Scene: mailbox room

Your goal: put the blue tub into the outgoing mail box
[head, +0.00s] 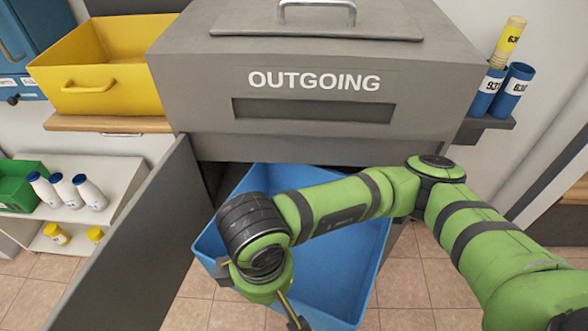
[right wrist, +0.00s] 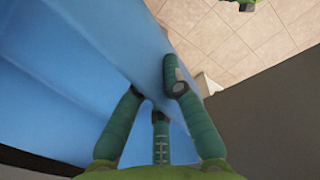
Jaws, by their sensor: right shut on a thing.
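The blue tub (head: 345,270) is a large open-topped bin below the front of the grey outgoing mail box (head: 205,75). Its far end meets the dark opening under the box's slot panel; how far it reaches inside is hidden. My right arm crosses over the tub and hides part of its inside. My right gripper (right wrist: 155,95) is shut on the tub's near left rim, with the blue wall (right wrist: 60,110) filling the left of the right wrist view. The box's grey door (head: 130,245) stands open on the left. My left gripper is not in view.
A yellow bin (head: 110,80) sits on a wooden shelf at left. White bottles (head: 65,190) and a green bin (head: 20,185) stand on a low white shelf. Blue tubes (head: 500,90) are in a holder at right. Tiled floor shows below.

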